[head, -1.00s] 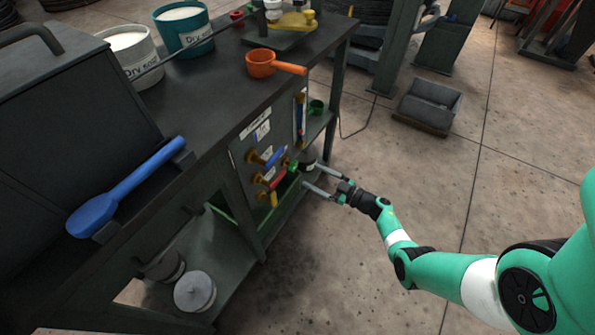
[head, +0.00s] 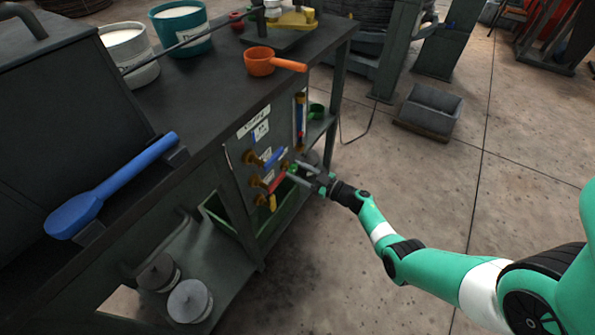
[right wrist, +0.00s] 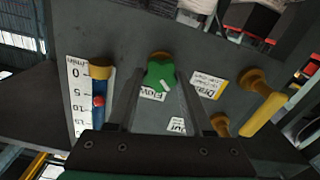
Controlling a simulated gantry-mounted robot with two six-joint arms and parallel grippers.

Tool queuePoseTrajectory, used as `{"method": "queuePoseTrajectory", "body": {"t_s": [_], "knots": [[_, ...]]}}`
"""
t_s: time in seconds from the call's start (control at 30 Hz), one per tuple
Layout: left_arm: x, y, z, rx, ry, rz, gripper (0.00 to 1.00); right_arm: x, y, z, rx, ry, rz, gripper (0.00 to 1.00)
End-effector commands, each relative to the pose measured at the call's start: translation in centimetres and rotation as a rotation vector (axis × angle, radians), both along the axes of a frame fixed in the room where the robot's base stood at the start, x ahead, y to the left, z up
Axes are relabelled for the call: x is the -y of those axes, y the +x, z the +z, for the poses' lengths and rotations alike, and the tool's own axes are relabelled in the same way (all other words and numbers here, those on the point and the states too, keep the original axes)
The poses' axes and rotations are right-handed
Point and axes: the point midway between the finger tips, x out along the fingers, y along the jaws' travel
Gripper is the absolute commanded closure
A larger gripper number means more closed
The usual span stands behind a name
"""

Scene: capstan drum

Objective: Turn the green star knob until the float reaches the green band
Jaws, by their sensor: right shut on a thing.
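The green star knob (right wrist: 160,75) is on the front panel (head: 255,185), and in the right wrist view it sits between my right gripper's two fingers. My right gripper (head: 291,172) is shut on it, coming from the right in the head view. A flow gauge (right wrist: 82,95) with a white scale stands beside the knob and shows upside down in the right wrist view. Its small red float (right wrist: 98,101) is between the 5 and 10 marks. I cannot make out a green band. The gauge tube also shows in the head view (head: 300,115). My left gripper is not in view.
A blue lever (head: 272,156), a red lever (head: 275,183) and a yellow lever (head: 272,202) are close by on the panel. An orange ladle (head: 262,62) and a blue scoop (head: 110,190) lie on the bench top.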

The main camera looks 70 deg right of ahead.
Motion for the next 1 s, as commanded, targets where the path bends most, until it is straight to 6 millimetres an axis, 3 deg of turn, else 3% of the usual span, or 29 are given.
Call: {"method": "queuePoseTrajectory", "body": {"t_s": [0.03,0.13,0.57,1.0], "knots": [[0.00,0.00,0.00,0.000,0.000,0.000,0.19,0.00,-0.01,-0.01,0.000,0.000,0.000,0.81],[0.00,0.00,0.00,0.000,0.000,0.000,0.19,0.00,-0.02,-0.02,0.000,0.000,0.000,0.99],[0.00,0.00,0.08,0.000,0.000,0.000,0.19,-0.02,-0.02,-0.02,-0.009,-0.067,0.000,1.00],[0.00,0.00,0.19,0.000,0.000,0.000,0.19,-0.12,0.00,-0.12,-0.058,-0.407,0.000,1.00]]}}
